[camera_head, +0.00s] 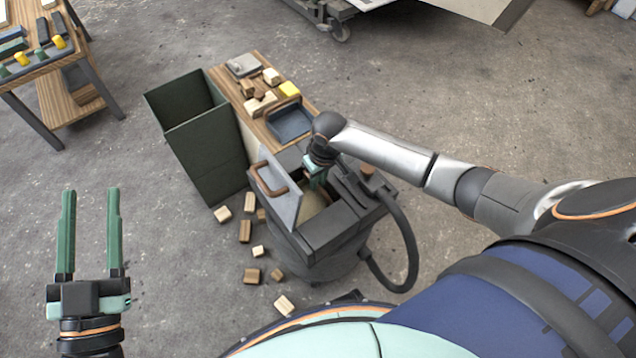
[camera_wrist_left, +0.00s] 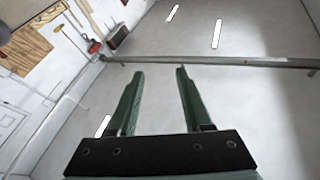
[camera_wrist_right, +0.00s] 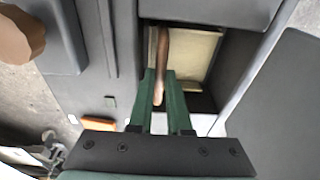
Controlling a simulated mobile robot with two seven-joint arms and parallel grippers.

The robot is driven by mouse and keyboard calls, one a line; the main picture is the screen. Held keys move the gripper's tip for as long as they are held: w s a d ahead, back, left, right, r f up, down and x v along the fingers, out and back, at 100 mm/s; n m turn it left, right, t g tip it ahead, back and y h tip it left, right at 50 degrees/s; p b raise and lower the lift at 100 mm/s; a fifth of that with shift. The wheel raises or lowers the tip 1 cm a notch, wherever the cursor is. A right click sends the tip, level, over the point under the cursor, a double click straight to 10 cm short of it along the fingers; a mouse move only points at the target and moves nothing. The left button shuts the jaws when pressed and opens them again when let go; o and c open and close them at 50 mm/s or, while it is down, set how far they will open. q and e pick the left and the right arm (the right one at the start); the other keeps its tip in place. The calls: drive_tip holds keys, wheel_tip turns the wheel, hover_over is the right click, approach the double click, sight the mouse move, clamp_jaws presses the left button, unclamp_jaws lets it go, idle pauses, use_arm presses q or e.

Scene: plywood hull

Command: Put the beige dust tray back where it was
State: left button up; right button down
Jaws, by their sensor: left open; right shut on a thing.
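The beige dust tray (camera_head: 313,206) sits inside the rectangular opening of a dark grey machine (camera_head: 333,228) in the head view. In the right wrist view the tray (camera_wrist_right: 205,48) lies within the dark slot walls, with a brown handle (camera_wrist_right: 163,50) over it. My right gripper (camera_head: 316,178) reaches down into the opening, and its fingers (camera_wrist_right: 160,84) are shut on the brown handle. Whether the tray is fully seated I cannot tell. My left gripper (camera_head: 90,192) is open and empty over the floor at the left; its spread fingers show in the left wrist view (camera_wrist_left: 158,75).
A grey flap (camera_head: 287,203) with a copper-coloured handle stands raised beside the opening. A dark green bin (camera_head: 208,158) and a wooden bench (camera_head: 228,88) with blocks and a blue-grey pan (camera_head: 291,124) stand behind. Several wooden blocks (camera_head: 245,231) litter the floor. A hose (camera_head: 408,245) curves at the machine's right.

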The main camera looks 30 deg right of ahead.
drive_tip(key=shift+f, duration=0.45)
drive_tip(key=c, duration=1.2)
unclamp_jaws()
use_arm(q)
drive_tip(key=shift+s+d+r+m+t+h, duration=0.1)
drive_tip(key=shift+s+r+m+t+h, duration=0.15)
drive_tip(key=shift+r, duration=0.25)
drive_tip(key=shift+s+r+m+t+h, duration=0.1)
drive_tip(key=shift+r+t+h, duration=0.05)
drive_tip(key=shift+r+h, duration=0.3)
use_arm(e)
drive_tip(key=shift+o, duration=0.3)
drive_tip(key=shift+r, duration=0.1)
